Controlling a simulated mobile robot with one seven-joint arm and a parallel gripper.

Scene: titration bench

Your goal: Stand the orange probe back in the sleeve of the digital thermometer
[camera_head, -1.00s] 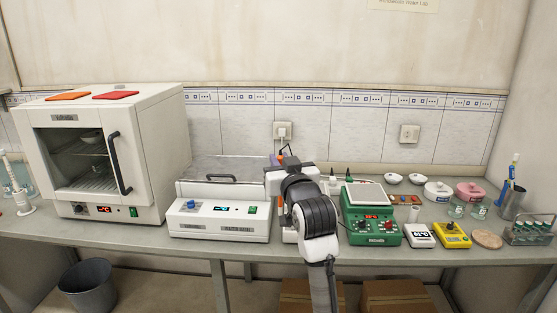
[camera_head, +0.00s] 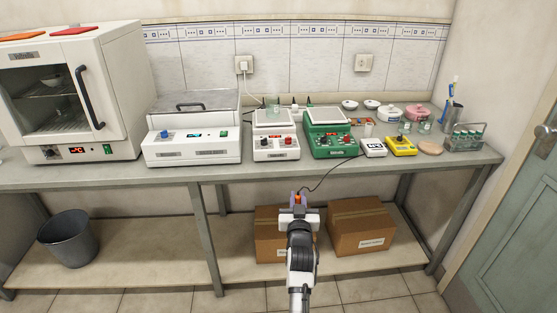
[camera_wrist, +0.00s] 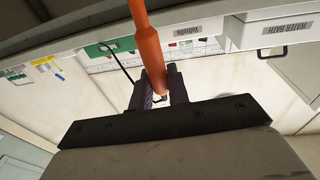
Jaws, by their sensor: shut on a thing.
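My gripper (camera_head: 298,200) is shut on the orange probe (camera_head: 298,196), in front of the bench and below its top edge. A dark cable runs from the probe up to the bench, towards a small white meter with a display (camera_head: 374,148), which looks like the digital thermometer. A small white upright cylinder (camera_head: 369,130) behind the meter may be the sleeve; its opening is too small to make out.
The bench edge (camera_head: 230,174) lies above and beyond my gripper. A green hotplate (camera_head: 331,143) stands left of the meter, a yellow device (camera_head: 401,146) right of it. A white stirrer (camera_head: 275,146) with a beaker stands farther left. Cardboard boxes (camera_head: 361,228) sit on the lower shelf.

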